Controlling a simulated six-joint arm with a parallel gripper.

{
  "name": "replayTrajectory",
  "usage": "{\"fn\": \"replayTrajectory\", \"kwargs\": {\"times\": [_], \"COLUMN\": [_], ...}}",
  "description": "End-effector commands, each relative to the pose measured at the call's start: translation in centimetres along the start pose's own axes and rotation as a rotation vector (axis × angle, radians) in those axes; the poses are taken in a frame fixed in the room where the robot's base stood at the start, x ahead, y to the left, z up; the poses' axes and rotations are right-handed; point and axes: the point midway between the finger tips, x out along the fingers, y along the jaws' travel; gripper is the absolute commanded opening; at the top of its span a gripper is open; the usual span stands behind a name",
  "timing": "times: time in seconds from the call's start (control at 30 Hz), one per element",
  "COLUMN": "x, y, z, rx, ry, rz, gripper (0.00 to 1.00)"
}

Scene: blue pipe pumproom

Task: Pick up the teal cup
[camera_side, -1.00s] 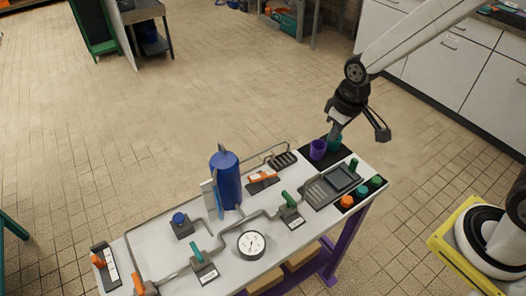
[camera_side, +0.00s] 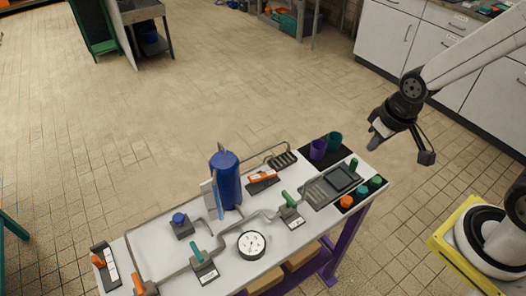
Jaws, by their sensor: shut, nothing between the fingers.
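The teal cup (camera_side: 335,140) stands upright on a black mat (camera_side: 345,154) at the far right end of the table. A purple cup (camera_side: 318,149) stands just left of it. My gripper (camera_side: 373,143) is shut and empty. It is above and to the right of the teal cup, apart from it, past the table's right edge in the picture. Its fingers point down and to the left.
The white table (camera_side: 222,241) carries a blue cylinder (camera_side: 226,180), grey pipes with valve handles, and a gauge (camera_side: 251,245). A grey tray (camera_side: 331,186) and several coloured caps (camera_side: 361,191) lie in front of the cups.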

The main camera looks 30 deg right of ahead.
Motion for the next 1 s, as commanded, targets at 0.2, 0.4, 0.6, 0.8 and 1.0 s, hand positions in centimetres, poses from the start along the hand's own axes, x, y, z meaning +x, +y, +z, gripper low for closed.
{"fn": "replayTrajectory", "kwargs": {"times": [0.2,0.4,0.6,0.8,1.0], "x": [0.00,0.01,0.01,0.00,0.10], "y": [-0.01,-0.01,-0.01,-0.01,0.09], "z": [-0.02,-0.02,-0.02,-0.03,-0.16], "rx": [-0.001,-0.001,-0.001,-0.001,0.014], "ry": [0.000,0.000,0.000,0.000,-0.007], "rz": [0.000,0.000,0.000,0.000,-0.001], "gripper": [0.00,0.16,0.79,1.00,1.00]}}
